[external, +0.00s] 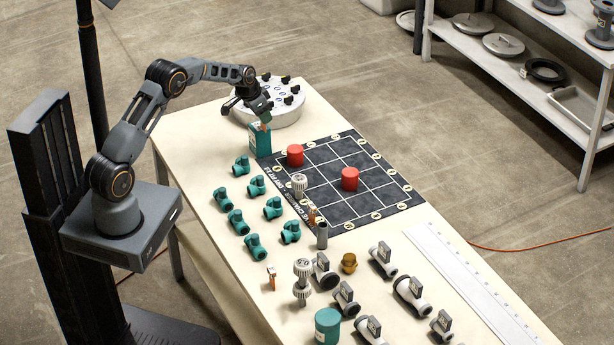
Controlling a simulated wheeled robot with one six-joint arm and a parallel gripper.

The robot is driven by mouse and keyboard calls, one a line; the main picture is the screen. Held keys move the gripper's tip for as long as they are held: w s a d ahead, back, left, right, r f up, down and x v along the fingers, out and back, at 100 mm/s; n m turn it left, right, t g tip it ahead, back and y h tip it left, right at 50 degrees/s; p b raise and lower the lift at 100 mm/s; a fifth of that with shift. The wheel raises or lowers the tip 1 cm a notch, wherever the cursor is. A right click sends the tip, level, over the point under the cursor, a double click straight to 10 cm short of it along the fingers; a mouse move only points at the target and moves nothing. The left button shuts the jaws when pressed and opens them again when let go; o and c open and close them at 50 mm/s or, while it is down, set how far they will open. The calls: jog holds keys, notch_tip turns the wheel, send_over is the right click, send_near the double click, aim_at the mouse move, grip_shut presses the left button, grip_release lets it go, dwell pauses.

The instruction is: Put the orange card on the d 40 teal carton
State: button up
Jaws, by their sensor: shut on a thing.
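My gripper (263,114) is at the far left part of the table, pointing down. It is shut on a small orange card (262,127), of which only a little shows below the fingers. A teal carton (260,141) with a pale label stands upright right below it, beside the dark grid mat. The card is at the carton's top; I cannot tell whether it touches the carton. The print on the carton is too small to read.
A round white tray (268,117) with black knobs is behind my gripper. The dark mat (325,202) bears red cylinders (350,180). Several teal fittings (235,222) and grey valves (412,292) stand nearer. A white ruler (470,285) lies along the right edge.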

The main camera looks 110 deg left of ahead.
jog(key=shift+f+b, duration=0.2)
jog(key=shift+b, duration=0.1)
jog(key=o, duration=0.9)
jog(key=shift+r, duration=0.1)
jog(key=shift+r+p, duration=0.25)
jog(key=shift+p, duration=0.1)
jog(key=b+v, duration=0.2)
jog(key=v, duration=1)
